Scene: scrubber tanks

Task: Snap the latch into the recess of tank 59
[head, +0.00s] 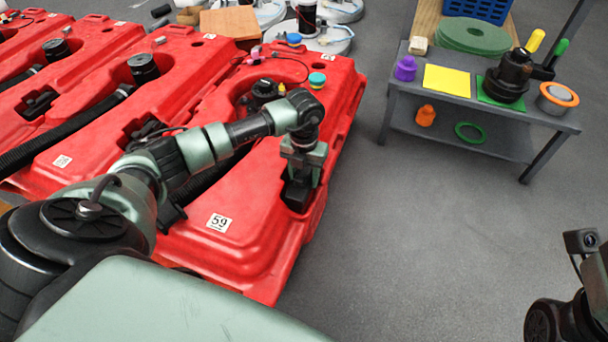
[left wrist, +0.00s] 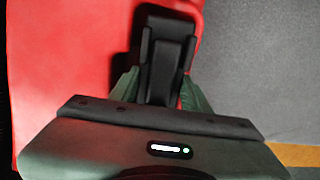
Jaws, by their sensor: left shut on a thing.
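Tank 59 (head: 255,215) is the red tank nearest me on the right of the row, with a white label 59 on its top. The black latch (head: 296,194) is at the recess on the tank's right edge. My left gripper (head: 301,176) points down there and is shut on the latch. In the left wrist view the latch (left wrist: 165,62) sits between the green fingers (left wrist: 158,92), over the dark recess at the red tank's edge. I cannot tell whether it is fully seated. Of my right arm, only a part shows at the lower right; its gripper is out of view.
More red tanks (head: 90,120) with black hoses stand to the left. A grey bench (head: 470,125) with a yellow pad (head: 447,80), a purple bottle (head: 406,69) and black parts stands at the upper right. Grey floor is clear between tank and bench.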

